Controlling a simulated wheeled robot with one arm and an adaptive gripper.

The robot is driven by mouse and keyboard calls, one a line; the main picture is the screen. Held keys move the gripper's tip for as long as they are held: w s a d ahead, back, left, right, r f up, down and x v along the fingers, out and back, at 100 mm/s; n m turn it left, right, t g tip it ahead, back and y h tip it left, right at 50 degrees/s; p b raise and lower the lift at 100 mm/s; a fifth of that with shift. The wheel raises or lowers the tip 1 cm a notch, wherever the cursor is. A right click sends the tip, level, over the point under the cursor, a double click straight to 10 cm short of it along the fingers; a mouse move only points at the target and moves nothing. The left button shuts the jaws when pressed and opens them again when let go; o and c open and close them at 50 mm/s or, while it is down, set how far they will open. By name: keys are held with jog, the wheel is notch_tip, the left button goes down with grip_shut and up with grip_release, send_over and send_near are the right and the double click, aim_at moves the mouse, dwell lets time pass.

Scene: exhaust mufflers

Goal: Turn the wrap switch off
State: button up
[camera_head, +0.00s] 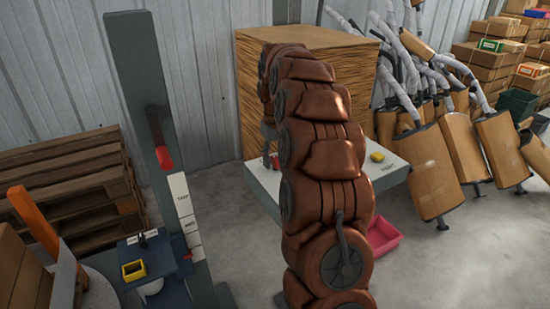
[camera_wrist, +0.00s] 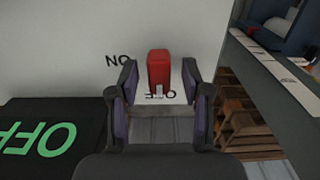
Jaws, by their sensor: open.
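A red switch lever (camera_wrist: 159,68) stands on a white panel (camera_wrist: 60,60) in the wrist view. Upside-down ON and OFF lettering is printed beside it, the OFF partly hidden by the lever. My gripper (camera_wrist: 160,78) is open, with one finger on each side of the lever and visible gaps. In the head view, a small red piece (camera_head: 274,160) shows at the left of a grey-white table (camera_head: 262,180), beside my arm, which hides much of the table.
A black panel (camera_wrist: 85,110) with green OFF lettering lies at the left in the wrist view. A grey post (camera_head: 140,75) with a red-tipped lever (camera_head: 163,157) stands left of my arm. Wrapped mufflers (camera_head: 435,180) and boxes (camera_head: 490,55) fill the right; pallets (camera_head: 75,180) are at left.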

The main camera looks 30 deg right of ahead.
aim_at(275, 158)
jog(key=shift+r, duration=3.7)
